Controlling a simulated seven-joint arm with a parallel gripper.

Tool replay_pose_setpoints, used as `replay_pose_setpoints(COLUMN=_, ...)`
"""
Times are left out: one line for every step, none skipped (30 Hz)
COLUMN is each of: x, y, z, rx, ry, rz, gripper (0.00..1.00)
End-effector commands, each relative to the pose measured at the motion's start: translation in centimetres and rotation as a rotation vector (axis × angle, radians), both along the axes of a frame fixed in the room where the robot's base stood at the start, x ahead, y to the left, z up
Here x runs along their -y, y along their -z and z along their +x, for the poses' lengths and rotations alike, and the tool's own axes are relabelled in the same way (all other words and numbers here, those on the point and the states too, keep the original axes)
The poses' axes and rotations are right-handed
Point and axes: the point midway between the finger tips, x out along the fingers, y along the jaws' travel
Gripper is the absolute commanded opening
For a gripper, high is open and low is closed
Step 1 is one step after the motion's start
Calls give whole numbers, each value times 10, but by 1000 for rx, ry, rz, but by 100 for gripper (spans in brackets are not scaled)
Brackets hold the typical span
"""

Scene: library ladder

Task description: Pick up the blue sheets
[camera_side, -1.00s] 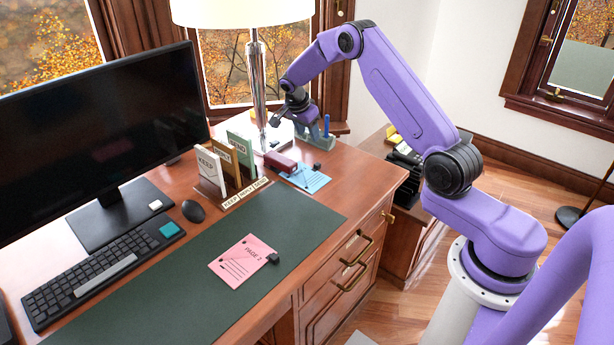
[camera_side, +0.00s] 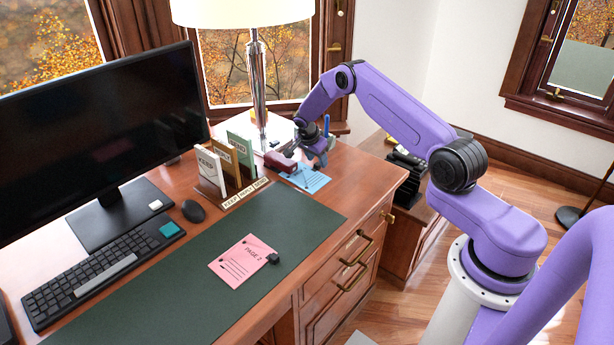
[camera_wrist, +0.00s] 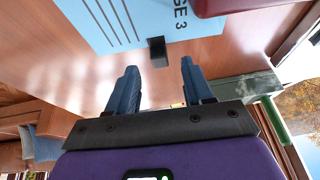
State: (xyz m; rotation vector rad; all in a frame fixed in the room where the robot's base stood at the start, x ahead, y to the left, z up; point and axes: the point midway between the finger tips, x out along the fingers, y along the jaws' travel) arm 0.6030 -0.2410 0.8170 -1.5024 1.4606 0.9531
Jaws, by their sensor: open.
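The blue sheets (camera_side: 311,181) lie flat on the desk, at the far side of the green mat. The wrist view shows them at the top (camera_wrist: 130,22), with printed lines, part of a page label ending in "3", and a black clip (camera_wrist: 157,51) on their edge. My gripper (camera_side: 319,160) is low over the desk at the back edge of the sheets. In the wrist view its two blue fingers (camera_wrist: 158,76) are apart and empty. The clip shows just beyond the fingertips, roughly in line with the gap. I cannot tell the exact height above the desk.
A dark red stapler (camera_side: 279,161) lies close beside the sheets and my gripper. A sorter (camera_side: 237,195) with upright labelled cards stands to the left. A lamp (camera_side: 259,90) stands behind. Pink sheets (camera_side: 243,262) lie on the green mat (camera_side: 190,290), which has free room.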

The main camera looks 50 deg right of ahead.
Motion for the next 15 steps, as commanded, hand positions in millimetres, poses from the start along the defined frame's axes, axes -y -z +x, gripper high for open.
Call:
replay_pose_setpoints(x=2, y=6, z=1, rx=0, ry=-1, rz=0, gripper=51)
replay_pose_setpoints(x=3, y=9, z=1, rx=0, ry=-1, rz=0, gripper=51)
replay_pose_setpoints(x=5, y=12, z=1, rx=1, ry=-1, rz=0, gripper=51)
replay_pose_setpoints(x=5, y=14, z=1, rx=1, ry=-1, rz=0, gripper=51)
replay_pose_setpoints(x=6, y=16, z=1, rx=0, ry=-2, rz=0, gripper=51)
replay_pose_setpoints(x=7, y=17, z=2, rx=1, ry=-3, rz=0, gripper=51)
replay_pose_setpoints(x=7, y=18, z=2, rx=1, ry=-3, rz=0, gripper=51)
replay_pose_setpoints(x=7, y=18, z=2, rx=1, ry=-3, rz=0, gripper=51)
replay_pose_setpoints(x=7, y=18, z=2, rx=1, ry=-3, rz=0, gripper=51)
replay_pose_setpoints(x=7, y=18, z=2, rx=1, ry=-3, rz=0, gripper=51)
replay_pose_setpoints(x=7, y=18, z=2, rx=2, ry=-3, rz=-1, gripper=51)
replay_pose_setpoints(x=7, y=18, z=2, rx=1, ry=-3, rz=0, gripper=51)
replay_pose_setpoints(x=7, y=18, z=2, rx=1, ry=-3, rz=0, gripper=51)
replay_pose_setpoints(x=7, y=18, z=2, rx=1, ry=-3, rz=0, gripper=48)
replay_pose_setpoints(x=7, y=18, z=2, rx=1, ry=-3, rz=0, gripper=35)
